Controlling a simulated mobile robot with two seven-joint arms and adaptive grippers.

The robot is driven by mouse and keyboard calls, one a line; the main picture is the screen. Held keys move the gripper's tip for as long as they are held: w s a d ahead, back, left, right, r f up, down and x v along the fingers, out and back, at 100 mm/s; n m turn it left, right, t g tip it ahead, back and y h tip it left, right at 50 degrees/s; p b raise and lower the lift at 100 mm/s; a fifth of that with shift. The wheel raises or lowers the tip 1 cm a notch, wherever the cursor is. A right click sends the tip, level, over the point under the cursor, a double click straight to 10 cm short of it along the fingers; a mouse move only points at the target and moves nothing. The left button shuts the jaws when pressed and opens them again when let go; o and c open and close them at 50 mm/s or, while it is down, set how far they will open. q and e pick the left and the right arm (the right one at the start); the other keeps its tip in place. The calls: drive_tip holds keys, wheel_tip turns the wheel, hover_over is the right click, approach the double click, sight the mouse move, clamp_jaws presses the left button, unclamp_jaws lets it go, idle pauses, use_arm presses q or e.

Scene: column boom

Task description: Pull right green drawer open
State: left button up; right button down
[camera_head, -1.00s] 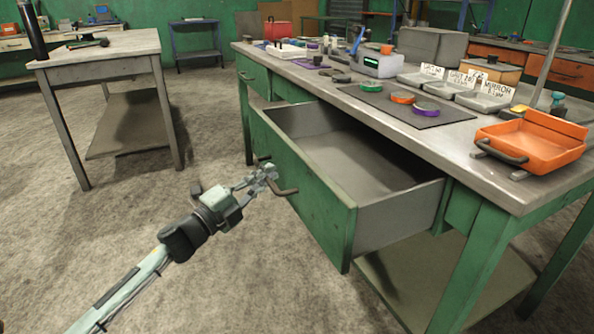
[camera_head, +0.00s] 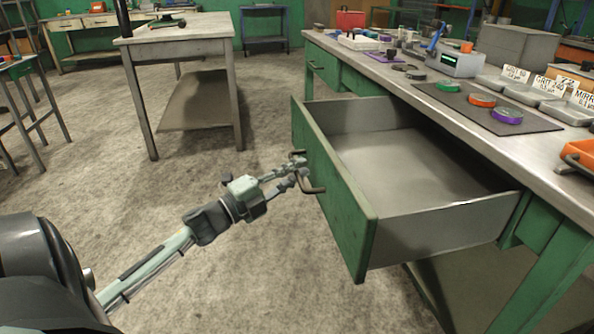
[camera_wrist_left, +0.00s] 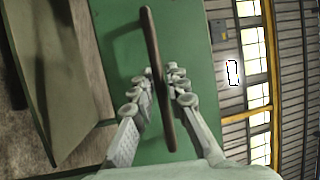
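The right green drawer (camera_head: 335,200) of the workbench stands far out, and its empty grey inside shows. Its dark bar handle (camera_head: 315,189) is on the front panel. My left gripper (camera_head: 298,170) is at this handle, with the arm reaching in from the lower left. In the left wrist view the handle (camera_wrist_left: 150,40) runs upright between the two fingers of my left gripper (camera_wrist_left: 161,80), which are closed in around it. The green drawer front (camera_wrist_left: 195,35) is behind it. My right gripper is not in view.
The workbench top (camera_head: 385,75) carries a dark mat (camera_head: 525,122) with tape rolls, grey trays and an orange tray (camera_head: 580,158) at the right edge. Another table (camera_head: 180,35) stands at the back left. The floor left of the drawer is clear.

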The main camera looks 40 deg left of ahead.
use_arm(q)
drive_tip(key=shift+o, duration=1.2)
drive_tip(key=shift+s, duration=0.1)
drive_tip(key=v, duration=1.2)
